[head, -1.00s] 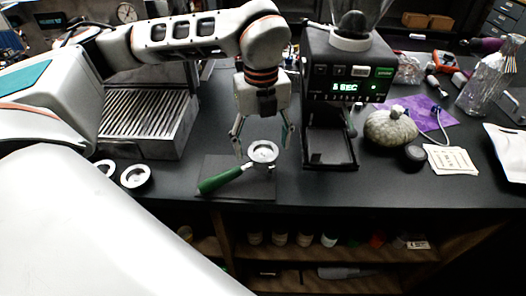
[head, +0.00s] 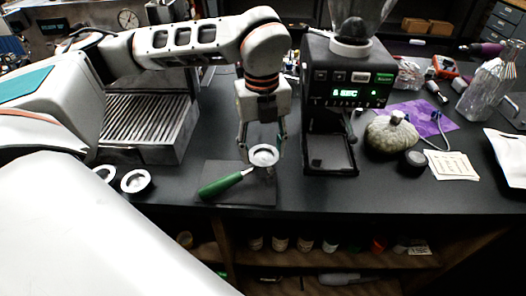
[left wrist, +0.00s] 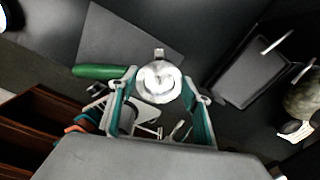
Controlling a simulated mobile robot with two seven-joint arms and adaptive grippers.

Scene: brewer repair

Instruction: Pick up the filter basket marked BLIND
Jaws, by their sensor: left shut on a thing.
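A portafilter with a green handle (head: 222,184) lies on a dark mat (head: 252,196); the handle also shows in the left wrist view (left wrist: 97,72). A round, shiny metal filter basket (head: 263,156) is at its head end and also shows in the left wrist view (left wrist: 158,80). My left gripper (head: 262,152) points down with one finger on each side of the basket, shut on it. I cannot tell whether the basket is clear of the portafilter. Two more round metal pieces, one (head: 136,180) and another (head: 104,172), lie to the left. I can read no BLIND mark on any.
A grinder (head: 345,75) with a lit display stands just right of the mat. The espresso machine's drip tray (head: 145,115) is behind left. A grey-green gourd (head: 391,136), a dark puck (head: 414,158) and a paper card (head: 453,166) are to the right. Shelves lie below the front edge.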

